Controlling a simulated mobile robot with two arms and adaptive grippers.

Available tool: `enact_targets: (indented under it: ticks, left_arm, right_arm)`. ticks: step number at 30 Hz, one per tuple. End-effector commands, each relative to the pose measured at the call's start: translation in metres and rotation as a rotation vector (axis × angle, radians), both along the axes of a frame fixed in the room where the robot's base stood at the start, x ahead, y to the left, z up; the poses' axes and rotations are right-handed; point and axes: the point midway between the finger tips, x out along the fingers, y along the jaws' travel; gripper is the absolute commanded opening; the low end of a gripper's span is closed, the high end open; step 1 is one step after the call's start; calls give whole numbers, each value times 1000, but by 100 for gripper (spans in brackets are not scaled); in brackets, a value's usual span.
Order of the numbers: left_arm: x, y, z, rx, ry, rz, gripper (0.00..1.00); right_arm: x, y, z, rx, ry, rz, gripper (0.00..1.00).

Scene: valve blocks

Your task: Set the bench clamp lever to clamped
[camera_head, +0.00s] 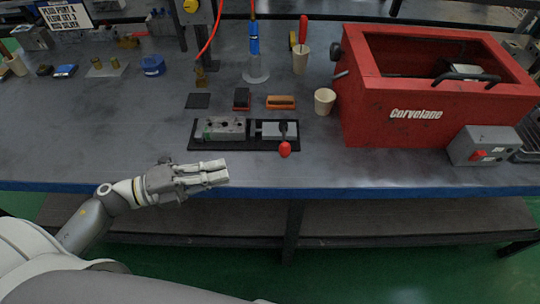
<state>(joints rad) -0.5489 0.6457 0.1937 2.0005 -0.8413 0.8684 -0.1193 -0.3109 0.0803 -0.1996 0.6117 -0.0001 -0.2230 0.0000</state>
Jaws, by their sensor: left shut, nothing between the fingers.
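The bench clamp (272,130) sits on a black base plate (258,146) near the front of the grey bench. Its lever ends in a red knob (285,149) that points toward the bench's front edge. A grey metal valve block (221,129) lies on the left part of the plate, beside the clamp. My left gripper (224,173) is shut and empty, just in front of the plate and left of the red knob, not touching the knob. My right gripper is not in view.
A red Corvelane box (385,110) takes up the bench's right side, with a grey switch box (482,146) before it. A beige cup (324,101), an orange-topped block (281,102) and a blue-capped cylinder (255,60) stand behind the clamp. The front left bench is clear.

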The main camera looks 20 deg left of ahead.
Motion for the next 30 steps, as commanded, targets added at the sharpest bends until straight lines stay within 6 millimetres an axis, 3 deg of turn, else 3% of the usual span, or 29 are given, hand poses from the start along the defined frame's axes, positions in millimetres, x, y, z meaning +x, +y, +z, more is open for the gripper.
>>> enact_targets:
  ticks: [6,15,21,30]
  left_arm:
    - [27,-38,4,-2,-5,-1,0]
    - [58,-85,4,-2,-4,0,0]
    - [67,-99,2,0,-1,0,0]
    - [68,-101,0,1,-1,0,0]
  right_arm:
    - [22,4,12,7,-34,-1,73]
    - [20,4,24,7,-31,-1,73]
    - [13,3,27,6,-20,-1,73]
    - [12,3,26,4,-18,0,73]
